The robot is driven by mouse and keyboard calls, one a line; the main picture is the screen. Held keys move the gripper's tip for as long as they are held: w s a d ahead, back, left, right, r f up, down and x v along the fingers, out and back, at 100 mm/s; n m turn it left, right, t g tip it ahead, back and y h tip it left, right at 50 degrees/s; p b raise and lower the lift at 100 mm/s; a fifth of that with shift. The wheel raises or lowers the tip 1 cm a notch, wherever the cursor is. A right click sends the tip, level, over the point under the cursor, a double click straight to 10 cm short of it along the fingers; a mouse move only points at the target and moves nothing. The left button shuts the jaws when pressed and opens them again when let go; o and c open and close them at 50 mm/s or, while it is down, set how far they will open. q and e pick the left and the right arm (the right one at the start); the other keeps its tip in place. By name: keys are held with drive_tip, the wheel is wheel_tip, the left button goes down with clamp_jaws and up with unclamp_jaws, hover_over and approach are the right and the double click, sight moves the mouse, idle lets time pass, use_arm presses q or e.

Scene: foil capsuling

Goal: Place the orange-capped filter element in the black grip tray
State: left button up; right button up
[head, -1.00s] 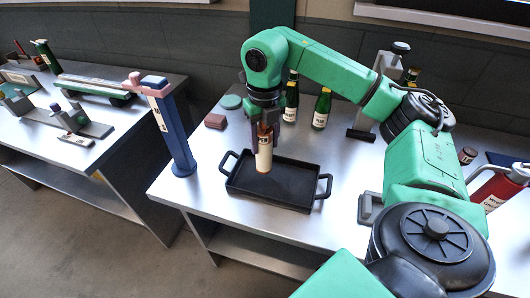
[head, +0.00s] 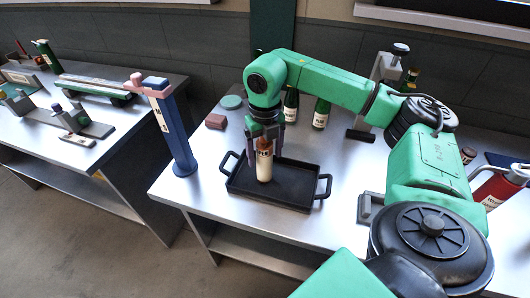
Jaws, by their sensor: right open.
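The filter element (head: 264,165) is a cream cylinder with an orange-brown cap and a dark label. It stands upright in the black grip tray (head: 295,199), toward the tray's back left. The tray has a handle at each end and sits on the metal workbench. My right gripper (head: 265,146) is open around the upper part of the filter element, fingers pointing down. Whether a finger touches it I cannot tell. My left gripper is out of view.
A blue post (head: 173,130) stands left of the tray. Green bottles (head: 321,112) stand behind it. A red block (head: 216,121) and a green disc (head: 231,102) lie at the back left. A red extinguisher-like bottle (head: 497,185) is at the right. A second bench (head: 95,125) is at the left.

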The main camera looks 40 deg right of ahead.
wheel_tip(320, 180, up, 8)
drive_tip(key=shift+w+a+r+b, duration=0.1)
drive_tip(key=shift+r+b, duration=0.05)
drive_tip(key=shift+b, duration=0.2)
wheel_tip(320, 180, up, 4)
drive_tip(key=shift+f+p, duration=0.1)
drive_tip(key=shift+p, duration=0.9)
